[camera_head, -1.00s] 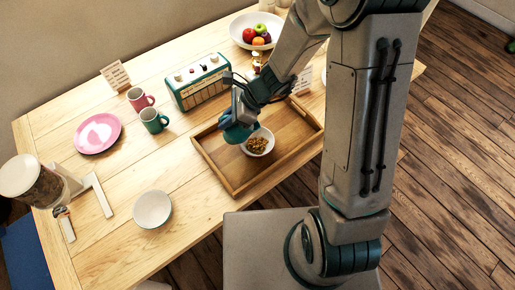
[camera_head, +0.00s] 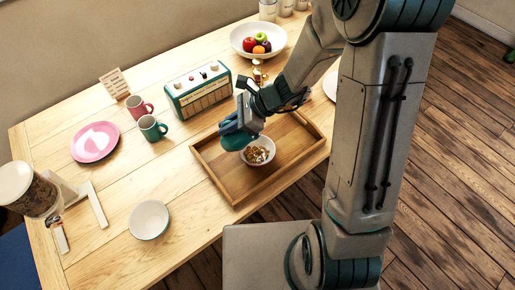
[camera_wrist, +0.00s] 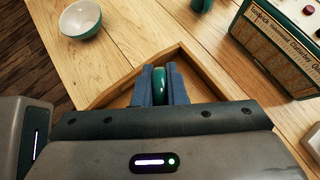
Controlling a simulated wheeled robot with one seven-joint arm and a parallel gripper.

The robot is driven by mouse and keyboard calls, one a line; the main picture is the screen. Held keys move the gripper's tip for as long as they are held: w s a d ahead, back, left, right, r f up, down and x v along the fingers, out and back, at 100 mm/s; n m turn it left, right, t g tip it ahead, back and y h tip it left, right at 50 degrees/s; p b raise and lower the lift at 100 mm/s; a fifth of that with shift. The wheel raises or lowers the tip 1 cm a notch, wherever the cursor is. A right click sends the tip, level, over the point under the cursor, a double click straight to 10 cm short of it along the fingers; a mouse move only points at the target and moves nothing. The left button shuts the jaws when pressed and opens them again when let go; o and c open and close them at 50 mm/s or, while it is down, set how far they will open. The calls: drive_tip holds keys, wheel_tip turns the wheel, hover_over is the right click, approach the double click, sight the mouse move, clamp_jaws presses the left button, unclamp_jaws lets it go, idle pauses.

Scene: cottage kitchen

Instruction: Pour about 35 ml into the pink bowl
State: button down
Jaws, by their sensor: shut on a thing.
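My gripper (camera_head: 236,127) is shut on a green vessel (camera_head: 236,139) above the tray. In the wrist view the fingers (camera_wrist: 160,70) close on a green rounded part (camera_wrist: 160,87); the rest is hidden. The vessel seems tilted towards a bowl of brown flakes (camera_head: 258,151) in the wooden tray; I cannot tell whether they touch. Whitish patches show among the flakes. This bowl is white inside; its outer colour is unclear. An empty bowl (camera_head: 149,220) stands on the table, white inside; the wrist view shows its green outside (camera_wrist: 82,20). I see no clearly pink bowl.
The wooden tray (camera_head: 222,186) lies near the table's front edge. Behind it stands a green radio (camera_head: 198,92). Pink (camera_head: 134,106) and green mugs (camera_head: 151,128), a pink plate (camera_head: 94,142) and a food dispenser (camera_head: 34,192) stand left. A fruit bowl (camera_head: 242,44) is at the back.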

drive_tip(key=shift+d+r+y, duration=0.1)
drive_tip(key=shift+r+y, duration=0.1)
drive_tip(key=shift+y, duration=0.1)
drive_tip(key=shift+d+f+y+b, duration=0.15)
drive_tip(key=shift+y+b, duration=0.15)
drive_tip(key=shift+b, duration=0.3)
drive_tip(key=shift+b, duration=0.35)
drive_tip(key=shift+w+a+y, duration=0.1)
drive_tip(key=shift+a+y, duration=0.2)
drive_tip(key=shift+w+a, duration=0.1)
drive_tip(key=shift+a, duration=0.5)
drive_tip(key=shift+a+b, duration=0.1)
drive_tip(key=shift+b, duration=0.25)
drive_tip(key=shift+a+y, duration=0.1)
drive_tip(key=shift+y, duration=0.2)
drive_tip(key=shift+a, duration=0.2)
